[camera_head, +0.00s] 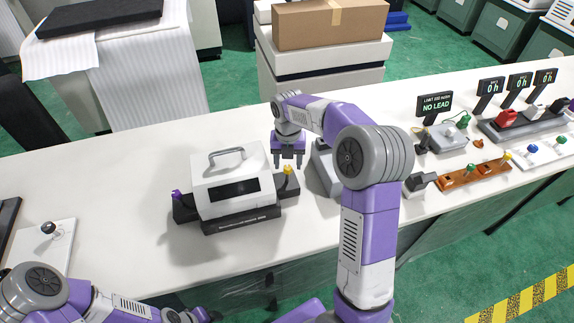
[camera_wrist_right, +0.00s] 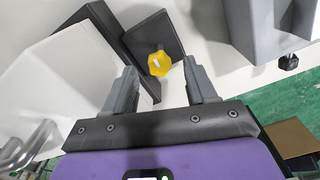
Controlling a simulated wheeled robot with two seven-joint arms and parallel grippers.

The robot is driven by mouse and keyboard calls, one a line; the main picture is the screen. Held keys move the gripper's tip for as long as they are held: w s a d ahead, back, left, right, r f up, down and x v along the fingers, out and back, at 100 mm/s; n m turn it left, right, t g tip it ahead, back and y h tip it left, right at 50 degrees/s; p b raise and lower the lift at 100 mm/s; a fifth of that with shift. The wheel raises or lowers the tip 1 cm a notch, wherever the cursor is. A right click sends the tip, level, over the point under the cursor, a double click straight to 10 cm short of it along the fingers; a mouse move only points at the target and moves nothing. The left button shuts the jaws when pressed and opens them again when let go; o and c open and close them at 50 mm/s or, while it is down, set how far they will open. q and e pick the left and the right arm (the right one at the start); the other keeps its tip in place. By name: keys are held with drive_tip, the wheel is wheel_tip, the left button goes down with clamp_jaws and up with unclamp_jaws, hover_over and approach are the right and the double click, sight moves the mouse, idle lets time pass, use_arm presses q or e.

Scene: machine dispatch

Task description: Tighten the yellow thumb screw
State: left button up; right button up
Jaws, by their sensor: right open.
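The yellow thumb screw (camera_head: 288,170) stands on the black right-hand end of the white machine (camera_head: 225,186) with a grey top handle. In the right wrist view the yellow screw knob (camera_wrist_right: 159,63) shows from above, on its dark plate, ahead of and between my open fingertips. My right gripper (camera_head: 289,160) points down above the screw; in the wrist view its jaws (camera_wrist_right: 160,82) are open and empty, apart from the knob. A purple screw (camera_head: 176,195) sits at the machine's left end. My left arm shows at the lower left, but its gripper jaws cannot be made out.
A grey block-like device (camera_head: 325,168) stands just right of my right gripper. Further right are a "NO LEAD" display (camera_head: 435,104), an orange rack (camera_head: 474,177) and a dark rack with displays. A white plate with a black knob (camera_head: 47,229) lies left. The table between is clear.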

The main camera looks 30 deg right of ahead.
drive_tip(key=shift+f, duration=0.8)
drive_tip(key=c, duration=1.1)
drive_tip(key=shift+o, duration=0.2)
